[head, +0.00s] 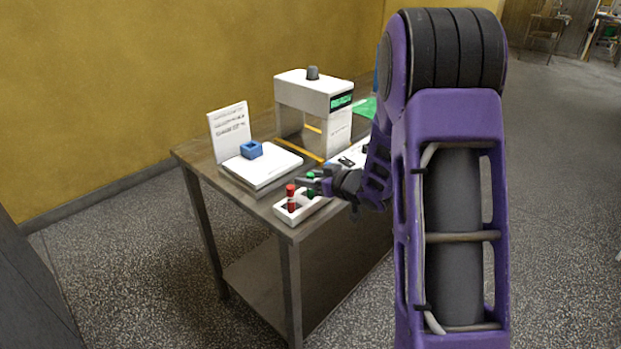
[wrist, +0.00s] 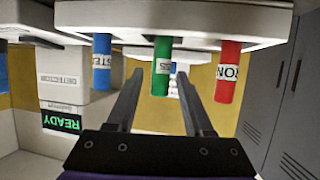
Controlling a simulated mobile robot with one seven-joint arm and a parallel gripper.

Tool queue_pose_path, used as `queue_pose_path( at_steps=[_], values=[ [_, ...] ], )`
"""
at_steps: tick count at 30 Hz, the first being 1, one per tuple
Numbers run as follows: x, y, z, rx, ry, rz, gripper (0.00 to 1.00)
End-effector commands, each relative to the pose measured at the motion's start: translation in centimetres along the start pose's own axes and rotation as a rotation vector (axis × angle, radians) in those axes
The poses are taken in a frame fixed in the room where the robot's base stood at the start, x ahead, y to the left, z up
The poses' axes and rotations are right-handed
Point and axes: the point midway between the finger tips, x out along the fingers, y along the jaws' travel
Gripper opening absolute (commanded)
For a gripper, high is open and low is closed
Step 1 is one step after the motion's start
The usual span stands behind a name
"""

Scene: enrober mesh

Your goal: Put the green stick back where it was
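The green stick (wrist: 162,82) stands upright in the white rack (head: 314,207), between a blue stick (wrist: 102,62) and a red stick (wrist: 229,72). The wrist view is upside down, so the sticks seem to hang from the rack there. Each stick bears a white label. My gripper (wrist: 160,73) is open, with one finger on each side of the green stick and a gap visible on both sides. In the head view my gripper (head: 306,184) is at the rack and partly covers the green stick (head: 310,192). The blue stick is hidden there.
A white detector arch (head: 303,93) with a green READY display stands behind on the table (head: 200,157). A blue block (head: 251,149) lies on a white pad (head: 268,170) beside an upright sign (head: 229,130). Grey lockers (wrist: 278,85) show in the wrist view.

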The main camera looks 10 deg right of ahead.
Motion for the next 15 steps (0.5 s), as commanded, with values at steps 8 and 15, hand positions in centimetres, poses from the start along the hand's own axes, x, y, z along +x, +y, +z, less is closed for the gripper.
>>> queue_pose_path(
  at_steps=[8, 15],
  values=[
    [0.0, 0.0, -0.1, 0.000, 0.000, 0.000, 0.54],
    [-2.5, 0.1, -0.5, 0.001, 0.001, 0.004, 0.54]
  ],
)
